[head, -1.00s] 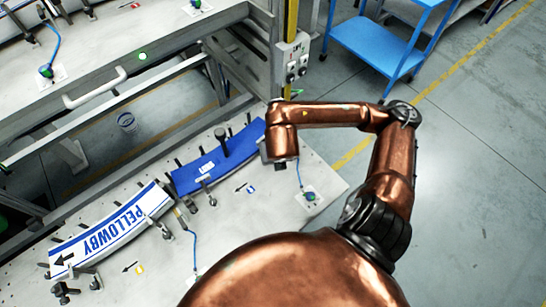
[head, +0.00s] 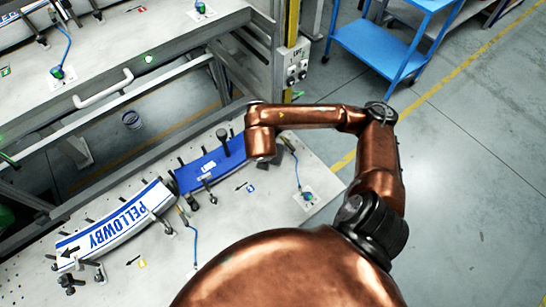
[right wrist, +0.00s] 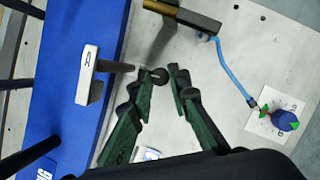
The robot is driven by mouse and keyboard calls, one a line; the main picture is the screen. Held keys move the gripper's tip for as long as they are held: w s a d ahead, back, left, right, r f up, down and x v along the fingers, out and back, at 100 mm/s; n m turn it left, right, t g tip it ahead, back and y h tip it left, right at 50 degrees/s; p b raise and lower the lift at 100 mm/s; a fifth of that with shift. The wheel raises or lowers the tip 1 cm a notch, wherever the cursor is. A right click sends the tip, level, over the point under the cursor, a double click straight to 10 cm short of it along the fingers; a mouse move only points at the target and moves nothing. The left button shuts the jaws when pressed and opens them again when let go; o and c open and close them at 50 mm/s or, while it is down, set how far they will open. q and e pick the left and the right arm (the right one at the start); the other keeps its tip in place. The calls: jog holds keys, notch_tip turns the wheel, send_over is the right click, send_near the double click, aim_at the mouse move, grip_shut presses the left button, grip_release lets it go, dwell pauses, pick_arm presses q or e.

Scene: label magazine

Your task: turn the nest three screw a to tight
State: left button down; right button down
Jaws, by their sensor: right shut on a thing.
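My right gripper (right wrist: 165,80) has its two dark green fingers closed about a small round black knob, the screw head (right wrist: 159,76), in the right wrist view. A dark rod runs left from near this knob to a pale clamp block (right wrist: 88,75) on the blue curved panel (right wrist: 70,60). In the head view my right arm reaches over the right end of the blue panel (head: 216,161); its wrist hides most of the gripper and the screw. I cannot read which screw letter this is. My left gripper is not in view.
A white curved panel marked PELLOWBY (head: 125,218) lies left of the blue one. A blue cable runs to a connector on a white card (right wrist: 272,120). A dark bar with a brass-coloured part (right wrist: 190,16) stands close above the fingers. A blue trolley (head: 385,45) stands behind.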

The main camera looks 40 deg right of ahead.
jog(key=c, duration=2.1)
grip_release()
jog(key=shift+a+r, duration=0.25)
jog(key=shift+r, duration=0.35)
jog(key=v, duration=1)
jog(key=shift+s+r, duration=0.2)
jog(key=shift+r, duration=0.1)
